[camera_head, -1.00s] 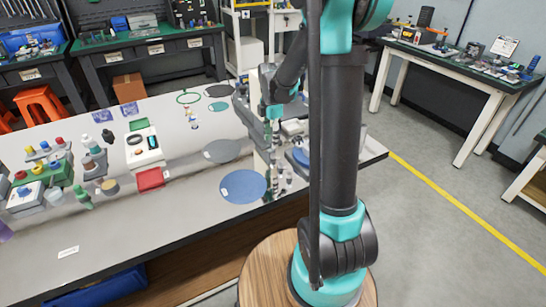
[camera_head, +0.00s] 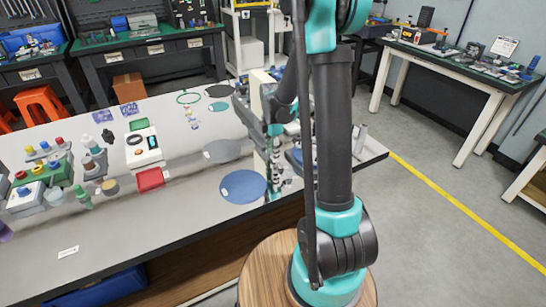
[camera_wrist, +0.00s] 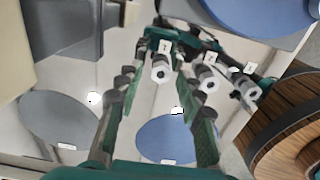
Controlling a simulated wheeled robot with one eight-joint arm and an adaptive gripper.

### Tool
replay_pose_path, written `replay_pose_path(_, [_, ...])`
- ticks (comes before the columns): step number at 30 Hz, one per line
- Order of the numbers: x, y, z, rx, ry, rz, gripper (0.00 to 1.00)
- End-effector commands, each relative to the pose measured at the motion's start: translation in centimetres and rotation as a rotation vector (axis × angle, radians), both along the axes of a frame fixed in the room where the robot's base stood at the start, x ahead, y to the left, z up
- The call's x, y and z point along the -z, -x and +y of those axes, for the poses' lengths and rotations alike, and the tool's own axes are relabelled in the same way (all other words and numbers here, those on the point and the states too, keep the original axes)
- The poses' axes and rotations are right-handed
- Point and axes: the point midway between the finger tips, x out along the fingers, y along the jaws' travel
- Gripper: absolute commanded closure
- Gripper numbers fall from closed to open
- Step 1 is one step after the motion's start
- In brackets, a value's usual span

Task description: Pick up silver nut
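My gripper (camera_wrist: 163,62) is open in the wrist view, with a finger on each side and nothing clamped. A silver hex nut (camera_wrist: 160,73) shows in the gap near the fingertips; I cannot tell whether the fingers touch it. A second silver nut (camera_wrist: 208,82) and a third (camera_wrist: 248,91) are to its right, outside the fingers. All three are by a dark green holder with small white labels. In the head view, my gripper (camera_head: 272,150) is low at the bench's right part. The nuts cannot be made out clearly there.
A blue disc (camera_head: 243,187) and a grey disc (camera_head: 222,151) lie on the bench (camera_head: 125,220) left of my gripper. A pale upright block (camera_head: 258,95) stands close beside the arm. A red tray (camera_head: 150,180) is farther left. The front of the bench is mostly clear.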

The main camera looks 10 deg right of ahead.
Motion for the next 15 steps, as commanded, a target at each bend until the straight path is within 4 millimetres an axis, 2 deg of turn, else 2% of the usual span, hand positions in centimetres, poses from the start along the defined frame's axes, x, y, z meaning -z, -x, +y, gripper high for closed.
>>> replay_pose_path(1, [-0.01, 0.0, 0.0, 0.0, 0.0, 0.0, 0.73])
replay_pose_path(8, [-0.02, 0.0, 0.0, 0.0, 0.0, 0.0, 1.0])
replay_pose_path(15, [-0.03, 0.0, 0.0, 0.0, 0.0, 0.0, 1.0])
